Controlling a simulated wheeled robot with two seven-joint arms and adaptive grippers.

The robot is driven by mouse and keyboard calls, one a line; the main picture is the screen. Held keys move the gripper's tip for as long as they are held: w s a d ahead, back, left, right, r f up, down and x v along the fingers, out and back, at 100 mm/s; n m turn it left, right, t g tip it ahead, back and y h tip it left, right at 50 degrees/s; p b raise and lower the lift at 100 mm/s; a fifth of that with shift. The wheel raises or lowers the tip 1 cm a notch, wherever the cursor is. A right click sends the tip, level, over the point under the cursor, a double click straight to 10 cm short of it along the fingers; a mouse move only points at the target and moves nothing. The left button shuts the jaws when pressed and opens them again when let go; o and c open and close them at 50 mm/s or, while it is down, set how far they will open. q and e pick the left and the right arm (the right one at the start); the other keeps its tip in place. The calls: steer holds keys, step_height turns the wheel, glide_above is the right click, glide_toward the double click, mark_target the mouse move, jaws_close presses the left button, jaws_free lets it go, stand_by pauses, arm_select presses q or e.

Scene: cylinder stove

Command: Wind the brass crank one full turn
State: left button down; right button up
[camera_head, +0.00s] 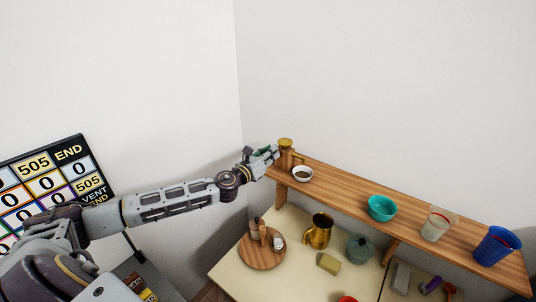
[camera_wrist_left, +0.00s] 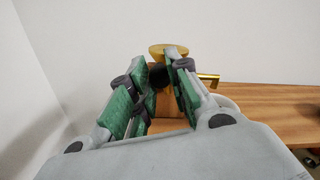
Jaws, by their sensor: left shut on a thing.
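A small grinder with a wooden body and a brass top (camera_head: 285,142) stands at the left end of the wooden shelf. The brass top also shows in the left wrist view (camera_wrist_left: 166,49), just beyond the fingertips. The brass crank (camera_wrist_left: 208,79) sticks out to the right of the fingers in the wrist view, bent at its end. My left gripper (camera_head: 276,152) reaches in from the left. The crank appears outside the fingers. My right gripper is not in view.
The shelf (camera_head: 335,188) also bears a white bowl (camera_head: 302,173), a teal bowl (camera_head: 382,208), a clear cup (camera_head: 437,225) and a blue cup (camera_head: 495,246). Below are a brass mug (camera_head: 318,231), a teal pot (camera_head: 360,248) and a round wooden tray (camera_head: 262,260). A scoreboard (camera_head: 45,188) stands at left.

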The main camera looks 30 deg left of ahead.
arm_select(q)
steer(key=m, duration=0.1)
steer(key=d+m, duration=0.1)
steer(key=m, duration=0.1)
steer(key=shift+s+d+f, duration=0.1)
steer(key=shift+s+f, duration=0.05)
steer(key=shift+f, duration=0.05)
stand_by(0.5)
steer(key=c, duration=1.6)
jaws_free()
steer(key=shift+o, duration=1.5)
steer(key=shift+r, duration=0.1)
steer(key=s+a, duration=0.1)
steer(key=s, duration=1)
steer(key=shift+s+a, duration=0.35)
steer(key=shift+a, duration=0.05)
